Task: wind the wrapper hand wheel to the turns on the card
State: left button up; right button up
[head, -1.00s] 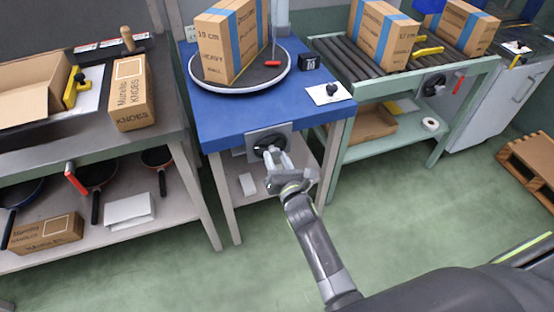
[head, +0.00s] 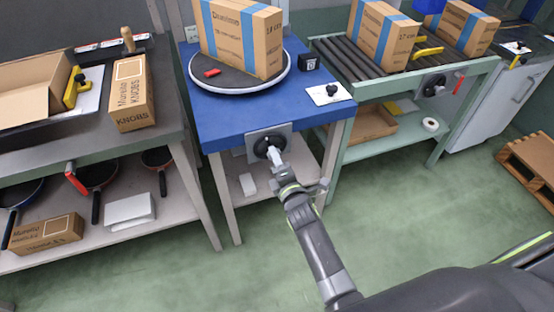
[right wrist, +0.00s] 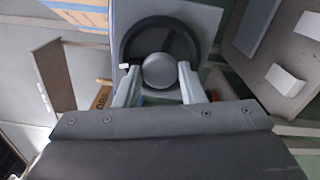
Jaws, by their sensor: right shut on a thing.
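The black hand wheel (head: 267,146) is mounted on a grey plate on the front of the blue wrapper table (head: 225,130). My right gripper (head: 275,160) is at the wheel and shut on it. In the right wrist view the dark wheel rim (right wrist: 127,45) surrounds a round grey knob (right wrist: 159,70), and the fingers of my right gripper (right wrist: 159,86) lie on both sides of the knob. A strapped carton (head: 240,40) stands on the round turntable (head: 240,87). A small black counter (head: 309,62) and a white card (head: 322,98) sit on the tabletop; their marks are too small to read. My left gripper is not in view.
A roller conveyor (head: 345,62) with two strapped cartons (head: 380,35) stands at the right. A grey bench at the left bears a knobs box (head: 131,95), with several pans below. Green floor in front is clear. A pallet (head: 530,160) lies far right.

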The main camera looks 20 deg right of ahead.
pick_arm(q)
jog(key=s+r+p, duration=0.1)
jog(key=p, duration=0.1)
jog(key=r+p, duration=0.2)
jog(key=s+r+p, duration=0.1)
jog(key=p, duration=0.2)
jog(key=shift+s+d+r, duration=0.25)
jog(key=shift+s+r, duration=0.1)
pick_arm(e)
jog(key=m, duration=2.4)
jog(key=shift+m, duration=0.4)
pick_arm(q)
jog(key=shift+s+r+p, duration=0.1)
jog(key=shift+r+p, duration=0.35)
jog(key=shift+p, duration=0.05)
pick_arm(e)
jog(key=shift+m, duration=2)
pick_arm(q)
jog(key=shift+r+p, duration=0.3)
pick_arm(e)
jog(key=shift+m, duration=1.7)
